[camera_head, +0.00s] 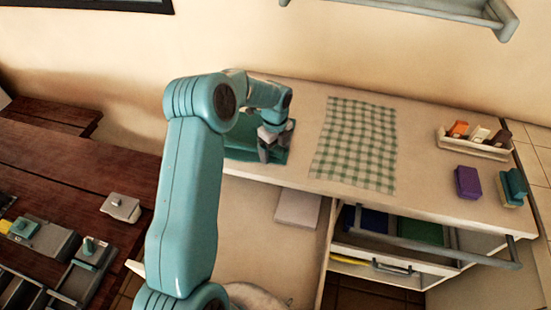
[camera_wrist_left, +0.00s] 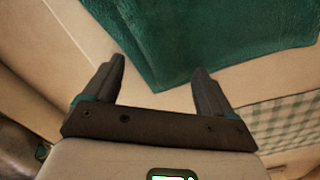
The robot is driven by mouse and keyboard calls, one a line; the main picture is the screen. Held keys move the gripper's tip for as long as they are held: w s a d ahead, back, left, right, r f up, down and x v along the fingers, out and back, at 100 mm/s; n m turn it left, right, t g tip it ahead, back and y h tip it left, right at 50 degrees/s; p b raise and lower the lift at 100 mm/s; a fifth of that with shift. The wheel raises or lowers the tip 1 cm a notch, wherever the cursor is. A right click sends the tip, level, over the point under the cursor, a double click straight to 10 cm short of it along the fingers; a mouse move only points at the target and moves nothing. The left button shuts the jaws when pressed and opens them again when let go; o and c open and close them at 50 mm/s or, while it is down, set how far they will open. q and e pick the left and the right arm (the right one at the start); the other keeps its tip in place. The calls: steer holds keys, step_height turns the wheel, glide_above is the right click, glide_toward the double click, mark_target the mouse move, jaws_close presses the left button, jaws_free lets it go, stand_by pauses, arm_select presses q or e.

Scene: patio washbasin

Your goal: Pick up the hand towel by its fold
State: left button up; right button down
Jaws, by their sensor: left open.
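The green hand towel (camera_head: 243,153) lies on the left end of the pale counter, partly hidden in the head view by my left arm. My left gripper (camera_head: 273,156) is over the towel with its fingers pointing down. In the left wrist view the towel (camera_wrist_left: 215,40) fills the upper part, with one corner pointing down between the fingers. The left gripper (camera_wrist_left: 159,68) is open there, with nothing held between its fingertips. I cannot tell whether the fingertips touch the towel. My right gripper is in neither view.
A green checked cloth (camera_head: 355,145) lies flat right of the towel. A white caddy (camera_head: 474,148) with small bottles, a purple block (camera_head: 467,182) and a sponge (camera_head: 511,188) are at the counter's right. An open drawer (camera_head: 400,236) juts below. A dark wooden table (camera_head: 75,165) is left.

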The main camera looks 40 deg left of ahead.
arm_select(q)
steer(key=shift+w+d, duration=0.25)
steer(key=shift+w, duration=0.05)
steer(key=shift+s+a+f, duration=0.15)
steer(key=shift+s, duration=0.1)
steer(key=shift+f, duration=0.15)
steer(key=shift+w, duration=0.2)
steer(key=c, duration=0.4)
steer(key=shift+s, duration=0.2)
steer(key=c, duration=0.8)
steer(key=shift+w, duration=0.1)
jaws_close()
steer(key=shift+r, duration=0.2)
step_height(320, 180, up, 12)
steer(key=p, duration=0.7)
steer(key=shift+f, duration=0.15)
